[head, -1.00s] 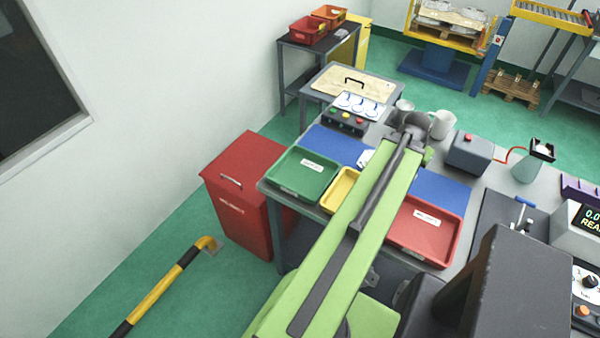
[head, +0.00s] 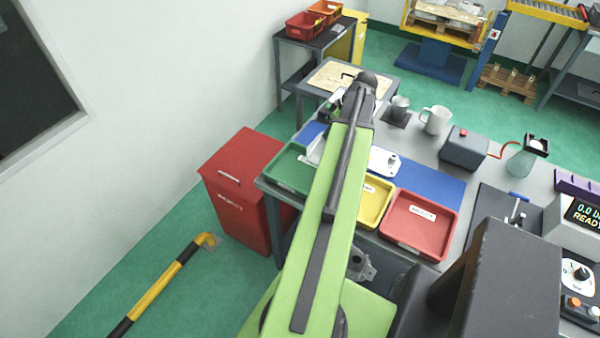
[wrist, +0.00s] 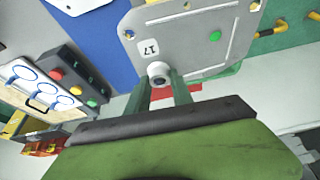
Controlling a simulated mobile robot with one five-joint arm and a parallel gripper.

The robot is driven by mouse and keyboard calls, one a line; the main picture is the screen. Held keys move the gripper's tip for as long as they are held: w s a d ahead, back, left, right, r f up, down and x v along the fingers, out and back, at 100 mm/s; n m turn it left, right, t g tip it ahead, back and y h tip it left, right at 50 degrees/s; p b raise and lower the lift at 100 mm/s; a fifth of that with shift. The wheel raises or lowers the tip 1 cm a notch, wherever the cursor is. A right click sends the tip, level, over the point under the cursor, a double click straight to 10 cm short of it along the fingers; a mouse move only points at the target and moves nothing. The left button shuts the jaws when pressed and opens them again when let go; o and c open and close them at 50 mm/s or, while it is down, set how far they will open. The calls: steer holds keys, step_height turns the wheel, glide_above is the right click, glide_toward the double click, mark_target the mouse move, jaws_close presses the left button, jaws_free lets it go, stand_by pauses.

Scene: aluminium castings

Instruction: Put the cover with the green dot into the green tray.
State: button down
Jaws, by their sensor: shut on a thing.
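A grey cover with a 17 label and a green dot (wrist: 185,42) fills the upper middle of the wrist view. My gripper (wrist: 160,84) is shut on the round boss at its near edge. In the head view only a pale sliver of the held cover (head: 316,148) shows left of my arm, over or beside the green tray (head: 285,167). My arm hides the tray's right part and my gripper there. I cannot tell the cover's height above the tray.
A yellow tray (head: 374,203) and a red tray (head: 420,222) stand right of my arm along the bench's front. A red bin (head: 240,185) stands left of the bench. A button box (wrist: 75,77) and mugs (head: 435,119) are farther back.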

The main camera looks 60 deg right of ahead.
steer(key=shift+n, duration=0.3)
steer(key=w+a+f+b, duration=0.1)
steer(key=w+f+b, duration=0.1)
steer(key=w, duration=0.1)
steer(key=w+a+f+b, duration=0.2)
steer(key=w, duration=0.2)
steer(key=w+a+f+b, duration=0.2)
steer(key=w+f+b, duration=0.1)
steer(key=w, duration=0.1)
steer(key=shift+w+a, duration=0.1)
steer(key=shift+a, duration=0.05)
step_height(320, 180, down, 4)
steer(key=b, duration=0.4)
steer(key=shift+f, duration=0.25)
steer(key=shift+r, duration=0.25)
steer(key=c, duration=1.6)
jaws_free()
steer(key=shift+f, duration=0.2)
steer(key=shift+o, duration=1)
steer(key=shift+r, duration=0.1)
steer(key=p+v, duration=1.1)
steer(key=v, duration=0.1)
